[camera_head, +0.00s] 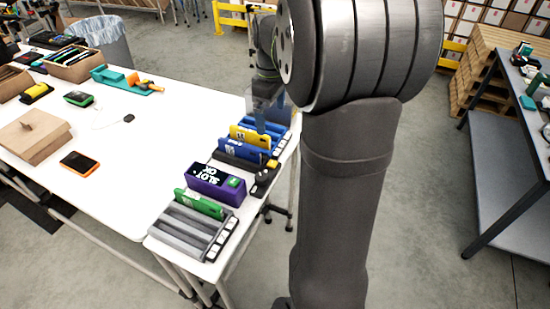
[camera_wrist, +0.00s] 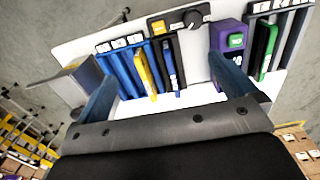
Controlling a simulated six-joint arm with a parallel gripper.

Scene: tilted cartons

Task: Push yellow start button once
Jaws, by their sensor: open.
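The yellow start button (camera_head: 272,163) sits on a small black control box (camera_head: 263,180) at the table's right edge. In the wrist view the yellow button (camera_wrist: 158,27) is at the top centre, left of a round black knob (camera_wrist: 193,18). My gripper (camera_wrist: 167,85) is open, its two blue fingers spread wide with nothing between the tips. The button lies beyond the fingertips, apart from them. In the head view my gripper (camera_head: 266,103) is over the far end of the blue rack, partly hidden by my arm.
A purple box (camera_head: 210,183) with a green button stands beside the control box. A grey rack (camera_head: 190,232) holds a green card (camera_head: 199,204). The table's middle is mostly clear.

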